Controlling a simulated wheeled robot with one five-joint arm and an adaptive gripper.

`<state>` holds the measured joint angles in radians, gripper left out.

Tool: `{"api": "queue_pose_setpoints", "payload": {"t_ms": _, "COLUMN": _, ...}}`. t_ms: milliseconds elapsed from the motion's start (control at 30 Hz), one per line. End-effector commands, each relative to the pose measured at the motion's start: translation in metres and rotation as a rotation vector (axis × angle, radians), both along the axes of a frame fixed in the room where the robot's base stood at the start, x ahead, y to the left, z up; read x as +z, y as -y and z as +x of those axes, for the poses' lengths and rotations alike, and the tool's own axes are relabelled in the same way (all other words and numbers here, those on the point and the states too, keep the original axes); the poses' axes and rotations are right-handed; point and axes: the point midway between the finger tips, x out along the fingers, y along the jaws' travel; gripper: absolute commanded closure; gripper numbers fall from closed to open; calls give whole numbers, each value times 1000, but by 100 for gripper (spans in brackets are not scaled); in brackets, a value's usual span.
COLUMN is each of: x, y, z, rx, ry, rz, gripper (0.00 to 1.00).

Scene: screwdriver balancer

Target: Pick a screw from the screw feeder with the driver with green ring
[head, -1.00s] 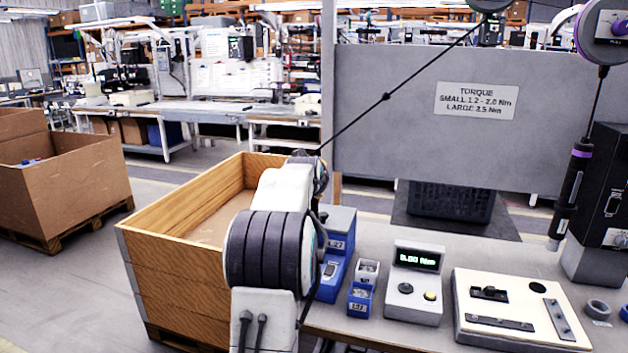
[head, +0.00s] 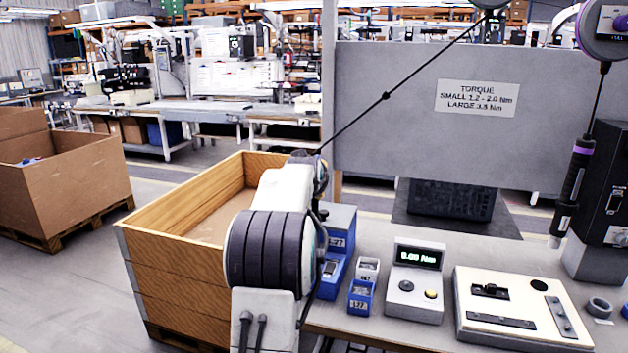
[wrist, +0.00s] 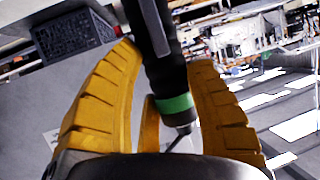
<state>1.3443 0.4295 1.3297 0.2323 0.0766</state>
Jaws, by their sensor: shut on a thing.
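The driver with the green ring (wrist: 175,104) is between the yellow fingers of my gripper (wrist: 163,58) in the wrist view. The fingers are shut on its dark body, with the ring near the palm. In the head view my own arm hides the gripper and the driver. A taut cable runs from the upper reel down to behind my arm's end. Two blue and grey units stand on the bench just right of my arm: a larger one (head: 342,222) and a smaller one (head: 361,297) with a label. I cannot tell which is the screw feeder for this driver.
A torque display (head: 416,283) and a cream fixture plate (head: 521,334) stand on the bench to the right. Another driver, with a purple ring (head: 582,151), hangs at the far right. A wooden crate (head: 175,255) stands left of the bench, and a grey panel (head: 400,125) behind it.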

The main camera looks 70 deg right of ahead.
Motion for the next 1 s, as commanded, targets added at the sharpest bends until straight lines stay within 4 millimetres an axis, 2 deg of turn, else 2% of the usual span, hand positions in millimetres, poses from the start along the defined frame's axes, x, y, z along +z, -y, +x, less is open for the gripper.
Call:
{"api": "queue_pose_setpoints", "payload": {"t_ms": 400, "x": -11, "y": 0, "z": 2, "rx": 3, "ry": -1, "rz": 0, "gripper": 87}}
{"api": "queue_pose_setpoints", "payload": {"t_ms": 1000, "x": -11, "y": 0, "z": 2, "rx": 3, "ry": -1, "rz": 0, "gripper": 87}}
